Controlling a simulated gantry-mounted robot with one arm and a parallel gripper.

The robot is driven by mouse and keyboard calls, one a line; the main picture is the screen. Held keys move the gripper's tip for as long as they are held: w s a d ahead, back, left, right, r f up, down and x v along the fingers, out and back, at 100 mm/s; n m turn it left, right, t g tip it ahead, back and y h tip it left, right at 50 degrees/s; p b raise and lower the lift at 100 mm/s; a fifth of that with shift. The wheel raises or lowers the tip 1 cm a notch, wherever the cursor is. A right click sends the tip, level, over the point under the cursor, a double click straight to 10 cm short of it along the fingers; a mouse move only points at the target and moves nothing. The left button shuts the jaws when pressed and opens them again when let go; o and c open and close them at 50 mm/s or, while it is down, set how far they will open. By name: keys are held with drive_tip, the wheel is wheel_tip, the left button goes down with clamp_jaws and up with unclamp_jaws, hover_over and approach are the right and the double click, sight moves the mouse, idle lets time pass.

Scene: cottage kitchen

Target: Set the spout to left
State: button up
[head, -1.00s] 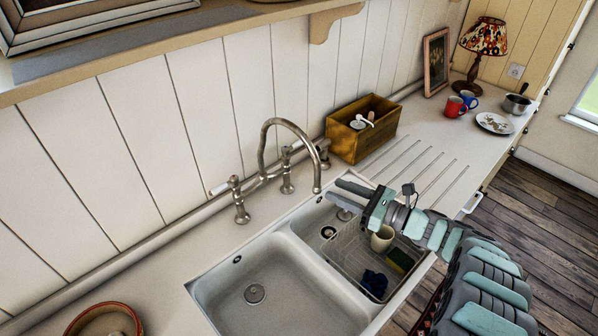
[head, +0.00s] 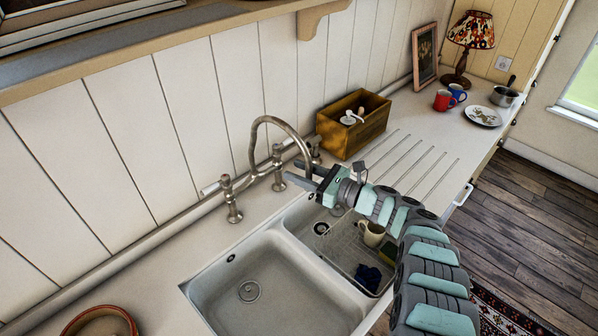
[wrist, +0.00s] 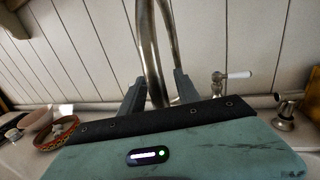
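The metal tap spout (head: 284,121) rises from its bridge mount on the counter, arches over and comes down toward the right, near the divider between the basins. It also shows in the wrist view (wrist: 147,45) as upright tubing between my fingers. My gripper (head: 291,171) is at the spout's down-turned end, one finger on each side of it. The fingers (wrist: 158,95) stand apart in the wrist view; firm contact with the spout is not clear. The spout's tip is partly hidden by my gripper.
The left basin (head: 250,270) is empty. The right basin holds a rack with a cream mug (head: 371,233) and a dark blue cloth (head: 367,278). A tap handle (head: 229,192) stands left of the spout. A wooden box (head: 345,137) stands behind my gripper.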

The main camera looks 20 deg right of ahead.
clamp_jaws()
idle(0.4)
idle(1.0)
